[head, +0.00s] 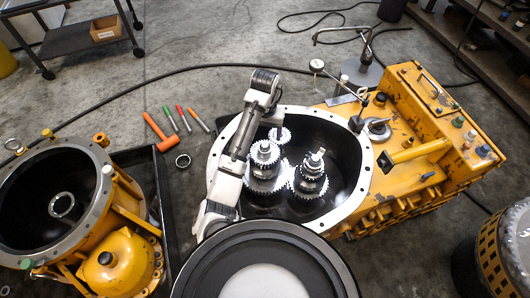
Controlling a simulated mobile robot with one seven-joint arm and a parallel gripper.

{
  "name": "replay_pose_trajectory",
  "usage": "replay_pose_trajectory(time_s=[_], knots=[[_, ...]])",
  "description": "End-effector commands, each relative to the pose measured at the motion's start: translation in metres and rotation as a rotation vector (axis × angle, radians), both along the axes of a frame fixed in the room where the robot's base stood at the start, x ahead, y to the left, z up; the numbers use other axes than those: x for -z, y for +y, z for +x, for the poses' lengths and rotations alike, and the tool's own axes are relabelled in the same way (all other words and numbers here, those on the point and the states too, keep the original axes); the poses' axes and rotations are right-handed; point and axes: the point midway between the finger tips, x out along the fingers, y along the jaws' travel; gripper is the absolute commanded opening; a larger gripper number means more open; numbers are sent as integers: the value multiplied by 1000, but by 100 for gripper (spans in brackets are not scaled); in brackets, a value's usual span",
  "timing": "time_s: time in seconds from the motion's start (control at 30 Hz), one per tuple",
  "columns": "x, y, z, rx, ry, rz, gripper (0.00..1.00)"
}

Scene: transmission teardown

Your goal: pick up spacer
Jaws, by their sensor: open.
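No part is clearly marked as the spacer. My gripper (274,131) is low inside the housing, above or beside the smaller gear. It is open; its fingertips are small and partly hidden, and contact cannot be told.
The left yellow housing (100,232) stands beside a dark tray edge. A black cable (150,92) crosses the floor. A large round dark-rimmed part (330,270) fills the front.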

Motion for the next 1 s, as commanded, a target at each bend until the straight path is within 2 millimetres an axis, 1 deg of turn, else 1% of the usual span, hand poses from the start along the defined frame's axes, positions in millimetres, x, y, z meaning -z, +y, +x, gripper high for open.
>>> replay_pose_trajectory(time_s=[0.03, 0.1, 0.27, 0.37, 0.4, 0.43, 0.6, 0.7, 0.9, 0.97, 1.0], knots=[[11, 0, 0, 0, -1, -2, 70], [17, 0, 0, 0, -1, -2, 70], [22, 0, 0, -1, -2, 0, 70], [34, 0, -1, -1, -1, -1, 70], [41, 0, -1, 0, 0, -2, 70], [43, 1, -2, -1, 1, -1, 70], [65, 1, -2, -1, 0, 0, 70], [70, 0, -2, -1, -3, 0, 70], [71, 0, -2, 0, -3, 0, 70], [71, 0, -2, 0, -3, -1, 64], [71, 0, -2, 0, -3, -1, 58]])
